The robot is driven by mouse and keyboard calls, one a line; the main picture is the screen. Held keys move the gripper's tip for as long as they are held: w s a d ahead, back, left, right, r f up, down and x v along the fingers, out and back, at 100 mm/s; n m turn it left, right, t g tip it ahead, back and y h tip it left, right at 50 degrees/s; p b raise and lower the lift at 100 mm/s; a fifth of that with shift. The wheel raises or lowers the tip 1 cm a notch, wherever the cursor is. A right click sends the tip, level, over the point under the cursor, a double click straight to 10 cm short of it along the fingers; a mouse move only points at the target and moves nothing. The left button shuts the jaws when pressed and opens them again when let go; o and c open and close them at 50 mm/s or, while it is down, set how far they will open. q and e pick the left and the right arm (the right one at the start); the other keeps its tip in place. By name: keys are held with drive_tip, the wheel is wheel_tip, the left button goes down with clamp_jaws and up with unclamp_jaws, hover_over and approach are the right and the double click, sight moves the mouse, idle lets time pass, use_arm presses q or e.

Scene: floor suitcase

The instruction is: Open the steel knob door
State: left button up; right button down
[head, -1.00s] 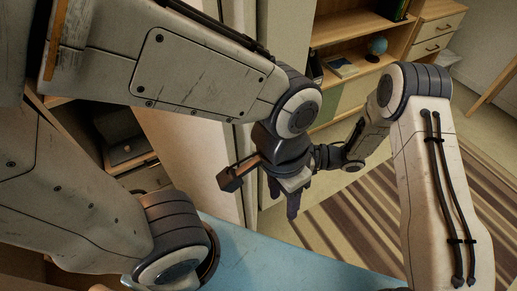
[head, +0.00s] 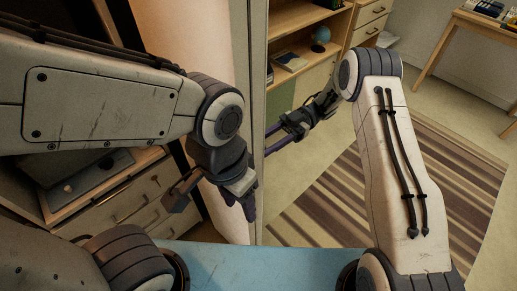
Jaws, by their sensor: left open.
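A tall pale door-like panel (head: 206,45) stands upright left of centre in the head view, its narrow grey edge (head: 258,60) running down the picture. I cannot tell for sure that it is the task's door. No steel knob shows; my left arm covers part of the panel. My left gripper (head: 240,204) is open, fingers pointing down, in front of the panel near its edge. My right gripper (head: 274,138) is at the far side of the edge, pointing left, with its two fingers apart. Its tips are close to or partly behind the edge.
A wooden shelf (head: 290,40) with a small globe (head: 320,34) stands at the back, beside a drawer unit (head: 369,14). A striped rug (head: 335,195) lies on the right floor. A wooden table (head: 455,30) is at the upper right. Drawers (head: 125,200) stand at lower left.

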idle(0.3)
drive_tip(key=shift+c, duration=2.2)
unclamp_jaws()
use_arm(q)
drive_tip(key=shift+a, duration=0.1)
